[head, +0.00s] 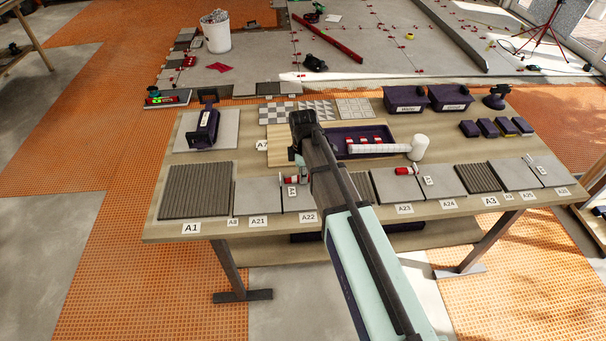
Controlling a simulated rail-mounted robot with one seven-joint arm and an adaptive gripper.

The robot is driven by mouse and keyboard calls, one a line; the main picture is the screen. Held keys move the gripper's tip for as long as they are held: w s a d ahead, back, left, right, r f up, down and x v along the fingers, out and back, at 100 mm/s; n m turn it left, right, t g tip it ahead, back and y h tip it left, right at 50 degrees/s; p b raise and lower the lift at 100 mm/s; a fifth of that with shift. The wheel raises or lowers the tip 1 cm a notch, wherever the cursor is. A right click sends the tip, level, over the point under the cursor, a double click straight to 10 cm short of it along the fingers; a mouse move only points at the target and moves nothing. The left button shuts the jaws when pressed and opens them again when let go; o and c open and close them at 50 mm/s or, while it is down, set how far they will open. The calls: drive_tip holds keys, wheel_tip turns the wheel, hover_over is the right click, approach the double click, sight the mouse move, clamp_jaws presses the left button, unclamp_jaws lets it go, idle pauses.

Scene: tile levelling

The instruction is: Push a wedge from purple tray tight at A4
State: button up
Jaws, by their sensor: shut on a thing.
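My gripper (299,168) reaches down over the joint between the grey tiles above labels A21 and A22. It is shut on a small red wedge (291,179), partly hidden by the fingers. The wedge is low at the joint, just behind the small A4 label (292,192); I cannot tell how far in it sits. The purple tray (338,154) stands behind and right of my gripper, with several red and white pieces in it. My arm hides part of the tiles right of A4.
A white-headed mallet (420,147) lies with its handle across the tray's front. Another red piece (404,170) sits at the tiles near A23. Ribbed dark tiles (196,190) lie at A1 and A3. A purple tool (205,125) stands back left, dark bins (405,98) back right.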

sight(289, 180)
drive_tip(key=shift+a+p, duration=0.4)
drive_tip(key=shift+a, duration=1.95)
idle(1.4)
drive_tip(key=o, duration=0.9)
drive_tip(key=shift+c, duration=0.2)
drive_tip(key=shift+s+r, duration=0.1)
